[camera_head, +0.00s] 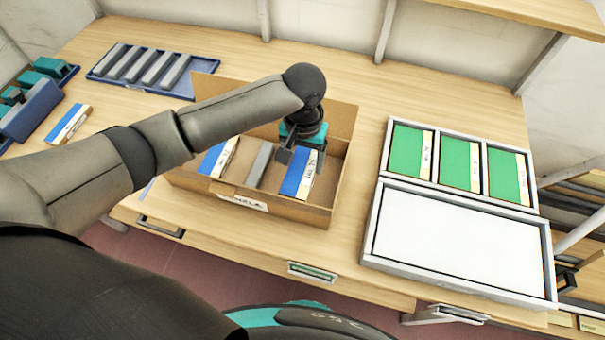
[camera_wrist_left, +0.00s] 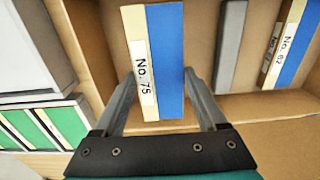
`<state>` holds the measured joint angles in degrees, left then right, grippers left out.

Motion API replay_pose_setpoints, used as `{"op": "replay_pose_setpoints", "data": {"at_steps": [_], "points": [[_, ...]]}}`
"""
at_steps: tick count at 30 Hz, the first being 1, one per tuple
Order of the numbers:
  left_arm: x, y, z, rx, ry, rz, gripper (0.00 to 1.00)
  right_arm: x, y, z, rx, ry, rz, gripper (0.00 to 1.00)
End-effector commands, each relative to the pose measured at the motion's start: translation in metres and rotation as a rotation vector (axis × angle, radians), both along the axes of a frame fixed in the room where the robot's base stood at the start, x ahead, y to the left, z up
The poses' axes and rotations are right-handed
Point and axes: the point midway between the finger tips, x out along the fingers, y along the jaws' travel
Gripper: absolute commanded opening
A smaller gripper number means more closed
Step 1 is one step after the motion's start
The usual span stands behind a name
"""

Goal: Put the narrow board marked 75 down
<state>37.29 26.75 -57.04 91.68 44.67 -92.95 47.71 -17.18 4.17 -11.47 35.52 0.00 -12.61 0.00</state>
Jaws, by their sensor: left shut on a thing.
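The narrow board marked 75 (camera_head: 291,174) is blue with a cream label strip; its "No. 75" reads in the left wrist view (camera_wrist_left: 170,60). My left gripper (camera_head: 303,152) is shut on it, with one finger on each side in the left wrist view (camera_wrist_left: 164,100). The board is inside the right part of the open cardboard box (camera_head: 345,125), near its front wall. I cannot tell whether it touches the box floor. My right gripper is not in view.
A grey bar (camera_head: 260,164) stands in the box left of board 75, with blue-and-cream boards (camera_head: 217,158) beyond it. A white-framed tray with green boards (camera_head: 408,152) lies right. A blue tray of grey bars (camera_head: 98,70) lies back left. Bare tabletop separates box and white-framed tray.

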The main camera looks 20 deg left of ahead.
Motion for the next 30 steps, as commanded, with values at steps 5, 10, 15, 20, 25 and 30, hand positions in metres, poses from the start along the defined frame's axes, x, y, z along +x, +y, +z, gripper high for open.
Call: {"op": "replay_pose_setpoints", "data": {"at_steps": [5, 10, 15, 20, 25, 30], "points": [[0.0, -0.001, -0.016, -0.002, -0.001, 0.0, 0.18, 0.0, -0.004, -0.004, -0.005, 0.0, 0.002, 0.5], [0.0, 0.0, -0.042, 0.001, 0.0, 0.0, 0.18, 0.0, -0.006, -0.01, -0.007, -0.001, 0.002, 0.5], [0.0, 0.0, -0.056, 0.0, -0.002, 0.0, 0.18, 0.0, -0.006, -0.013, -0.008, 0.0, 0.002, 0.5], [0.0, 0.0, -0.056, -0.001, -0.002, -0.001, 0.18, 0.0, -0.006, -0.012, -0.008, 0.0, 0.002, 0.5], [0.0, 0.0, -0.058, -0.001, -0.001, 0.0, 0.18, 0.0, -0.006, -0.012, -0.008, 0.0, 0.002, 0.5], [0.0, 0.0, -0.058, -0.001, -0.001, 0.0, 0.89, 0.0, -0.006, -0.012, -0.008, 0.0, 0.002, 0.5]]}}
